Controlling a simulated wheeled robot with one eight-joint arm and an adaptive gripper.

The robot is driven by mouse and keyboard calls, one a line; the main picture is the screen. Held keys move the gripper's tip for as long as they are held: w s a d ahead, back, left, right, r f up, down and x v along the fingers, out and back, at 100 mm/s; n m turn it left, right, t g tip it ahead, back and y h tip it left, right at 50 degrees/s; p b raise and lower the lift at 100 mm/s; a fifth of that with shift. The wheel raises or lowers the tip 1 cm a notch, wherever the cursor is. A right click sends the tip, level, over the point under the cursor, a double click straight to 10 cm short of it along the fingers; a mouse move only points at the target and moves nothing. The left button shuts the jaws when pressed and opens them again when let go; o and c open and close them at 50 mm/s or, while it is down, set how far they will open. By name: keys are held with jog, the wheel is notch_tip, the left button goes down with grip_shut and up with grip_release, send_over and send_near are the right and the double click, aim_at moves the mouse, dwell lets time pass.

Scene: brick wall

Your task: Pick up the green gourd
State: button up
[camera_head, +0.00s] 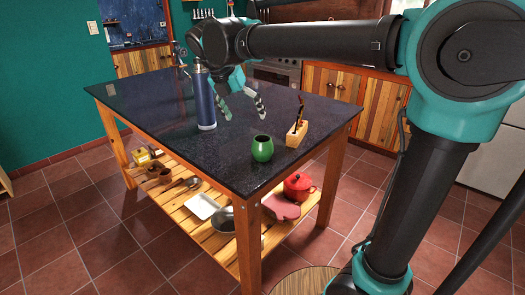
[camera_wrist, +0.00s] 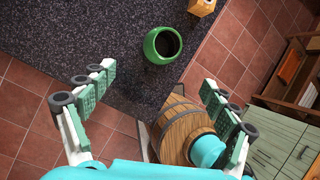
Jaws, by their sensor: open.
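The green gourd (camera_head: 262,148) is a rounded, glossy green cup with an open top. It stands upright near the front edge of the dark tabletop (camera_head: 160,118). In the wrist view the gourd (camera_wrist: 155,48) is above the middle, with its dark opening showing. My gripper (camera_head: 241,106) is over the table, farther back and left of the gourd, fingers pointing down. Its fingers are spread wide with nothing between them, also in the wrist view (camera_wrist: 158,80), where the gourd lies beyond the fingertips. The gripper does not touch the gourd.
A wooden block holder (camera_head: 296,134) with dark utensils stands close right of the gourd. A tall blue bottle (camera_head: 204,100) stands left of my gripper. The tabletop left of the gourd is clear.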

aim_at(256, 138)
jog(key=x, duration=1.1)
jog(key=shift+f, duration=0.25)
jog(key=shift+d+x, duration=0.2)
jog(key=shift+x, duration=2.6)
jog(key=shift+r, duration=0.1)
jog(key=shift+c, duration=0.5)
jog(key=c, duration=1.3)
jog(key=shift+r, duration=0.1)
